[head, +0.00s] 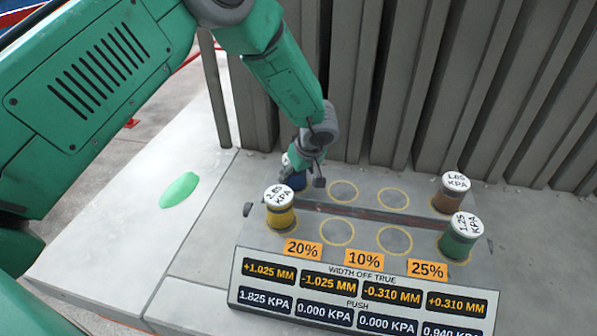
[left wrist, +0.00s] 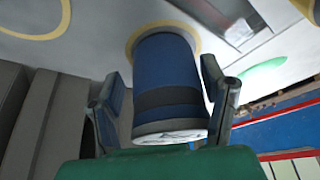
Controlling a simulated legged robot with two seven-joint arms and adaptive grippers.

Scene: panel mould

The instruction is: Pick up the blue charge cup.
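The blue charge cup (head: 296,182) stands at the back left of the grey bench in the head view, mostly hidden by my left gripper (head: 303,168). In the left wrist view the cup (left wrist: 168,85) is dark blue with a darker band and a white top. It stands upright in a yellow ring. My left gripper's fingers (left wrist: 162,78) are on either side of it. A thin gap shows at the left finger, and the right finger is very close to the cup or touching it. My right gripper is not in view.
A yellow cup (head: 280,213) stands in front of the blue one. A brown cup (head: 450,193) and a green cup (head: 460,238) stand at the right. Empty yellow rings lie between. Grey upright panels (head: 400,90) rise behind, and a readout panel (head: 360,292) is in front.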

